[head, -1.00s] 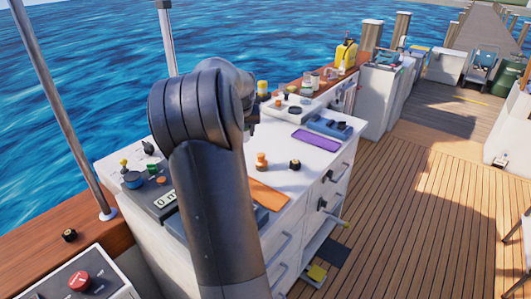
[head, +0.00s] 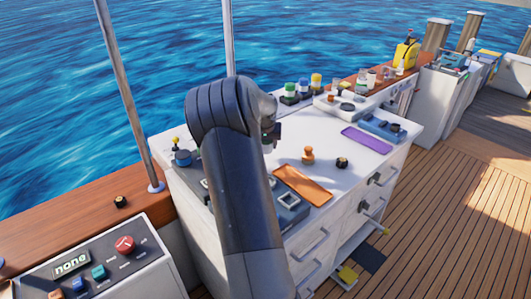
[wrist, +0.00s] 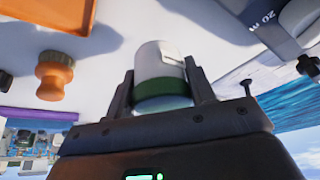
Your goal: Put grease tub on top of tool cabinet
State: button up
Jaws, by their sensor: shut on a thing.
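My gripper (wrist: 163,95) is shut on a white tub with a green band (wrist: 158,65), which I take to be the grease tub. The tub sits between the two fingers in the wrist view, with a white surface beyond it. In the head view my gripper (head: 270,135) is mostly hidden behind my arm, over the white tool cabinet (head: 375,185). I cannot tell whether the tub touches the cabinet top.
The cabinet top holds an orange tray (head: 302,185), an orange knob-like piece (head: 308,155), a small black knob (head: 342,162), a purple tray (head: 367,140) and a blue device (head: 382,125). Small jars (head: 290,92) stand at the back edge. Bare white patches lie between them.

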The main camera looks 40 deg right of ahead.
jog(key=shift+w+a+f, duration=0.15)
jog(key=shift+w+f, duration=0.2)
jog(key=shift+f, duration=1.9)
jog(key=o, duration=1)
jog(key=shift+f, duration=0.1)
jog(key=shift+o, duration=0.2)
